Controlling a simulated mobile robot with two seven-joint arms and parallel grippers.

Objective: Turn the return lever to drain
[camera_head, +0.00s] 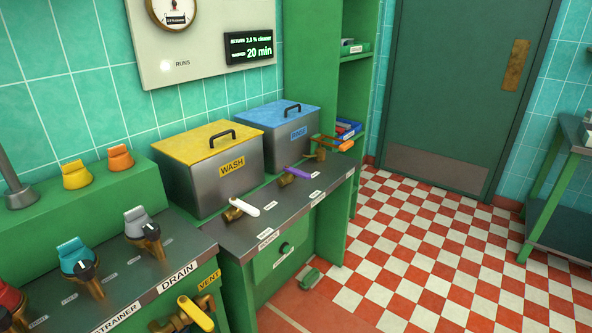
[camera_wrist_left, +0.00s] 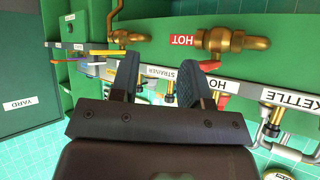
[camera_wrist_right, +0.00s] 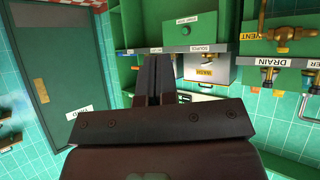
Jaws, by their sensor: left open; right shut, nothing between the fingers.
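Three lever valves stand along the bench front in the head view: a white lever (camera_head: 243,207) before the WASH box, a purple lever (camera_head: 297,173) and an orange lever (camera_head: 336,143) near the RINSE box. Their small labels are too small to read, so I cannot tell which is the return lever. A DRAIN label (camera_head: 179,277) is on the near bench edge. Neither gripper shows in the head view. My left gripper (camera_wrist_left: 166,70) is open and empty, with pipes and a STRAINER label behind it. My right gripper (camera_wrist_right: 159,62) is shut and empty, apart from the valves.
The WASH box (camera_head: 215,160) has a yellow lid, the RINSE box (camera_head: 283,133) a blue one. A wall display (camera_head: 248,47) reads RETURN 2.0 % cleaner, 20 min. A yellow VENT lever (camera_head: 196,313) is low in front. The checkered floor (camera_head: 430,240) is clear towards the green door (camera_head: 450,90).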

